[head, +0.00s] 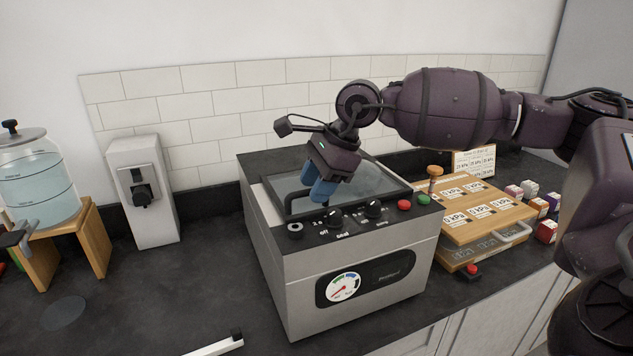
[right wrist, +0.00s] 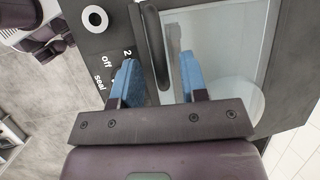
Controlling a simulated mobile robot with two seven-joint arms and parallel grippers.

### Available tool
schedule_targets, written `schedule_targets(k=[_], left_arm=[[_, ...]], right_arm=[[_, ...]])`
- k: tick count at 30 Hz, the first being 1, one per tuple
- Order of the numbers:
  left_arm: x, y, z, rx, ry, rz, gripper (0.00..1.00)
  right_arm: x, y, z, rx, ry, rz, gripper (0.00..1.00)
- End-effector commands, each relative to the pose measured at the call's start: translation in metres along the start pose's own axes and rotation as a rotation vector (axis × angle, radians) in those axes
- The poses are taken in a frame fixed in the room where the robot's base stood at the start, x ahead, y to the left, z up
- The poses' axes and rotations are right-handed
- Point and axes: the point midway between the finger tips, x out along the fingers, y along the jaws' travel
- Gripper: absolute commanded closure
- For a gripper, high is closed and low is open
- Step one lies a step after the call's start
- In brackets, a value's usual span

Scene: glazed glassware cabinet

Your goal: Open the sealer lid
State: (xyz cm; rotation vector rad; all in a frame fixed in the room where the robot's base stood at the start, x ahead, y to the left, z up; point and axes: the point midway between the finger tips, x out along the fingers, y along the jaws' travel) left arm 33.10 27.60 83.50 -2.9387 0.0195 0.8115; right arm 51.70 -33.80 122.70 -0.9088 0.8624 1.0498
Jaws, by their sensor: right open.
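The sealer (head: 300,270) is a grey metal box with a dark top, knobs and a round gauge. Its lid (head: 385,181) is a glass pane in a dark frame and lies down flat. A dark bar handle (right wrist: 151,45) runs along the lid's knob-side edge. My right gripper (head: 318,194) is over the front part of the lid, blue fingers pointing down. In the right wrist view, the open fingers (right wrist: 158,75) appear on either side of the handle, with gaps visible. I cannot tell whether they touch it. My left gripper is not in view.
A wooden rack with labelled cards (head: 480,236) and small boxes (head: 546,230) stand to the right. A white dispenser (head: 150,215) and a glass jar (head: 40,185) stand left. Counter between is mostly clear.

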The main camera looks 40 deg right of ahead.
Motion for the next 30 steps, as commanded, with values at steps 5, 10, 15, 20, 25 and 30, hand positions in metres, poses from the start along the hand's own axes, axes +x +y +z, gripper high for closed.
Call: schedule_targets(k=[5, 10, 15, 20, 25, 30], left_arm=[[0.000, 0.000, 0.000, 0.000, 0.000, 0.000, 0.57], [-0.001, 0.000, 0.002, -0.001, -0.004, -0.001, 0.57], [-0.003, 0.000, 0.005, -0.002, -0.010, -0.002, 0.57], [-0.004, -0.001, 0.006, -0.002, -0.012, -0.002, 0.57], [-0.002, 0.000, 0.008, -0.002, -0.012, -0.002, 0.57], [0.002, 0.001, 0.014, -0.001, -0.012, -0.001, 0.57]], right_arm=[[0.000, 0.000, 0.000, 0.000, 0.000, 0.000, 0.60], [0.000, 0.000, 0.000, 0.000, 0.000, 0.000, 0.86], [0.000, 0.000, 0.000, 0.000, 0.000, 0.000, 1.00], [0.000, 0.000, 0.000, 0.000, 0.000, 0.000, 1.00], [0.001, -0.008, 0.000, 0.002, -0.001, -0.001, 1.00], [0.007, -0.032, -0.002, 0.002, -0.003, -0.003, 1.00]])
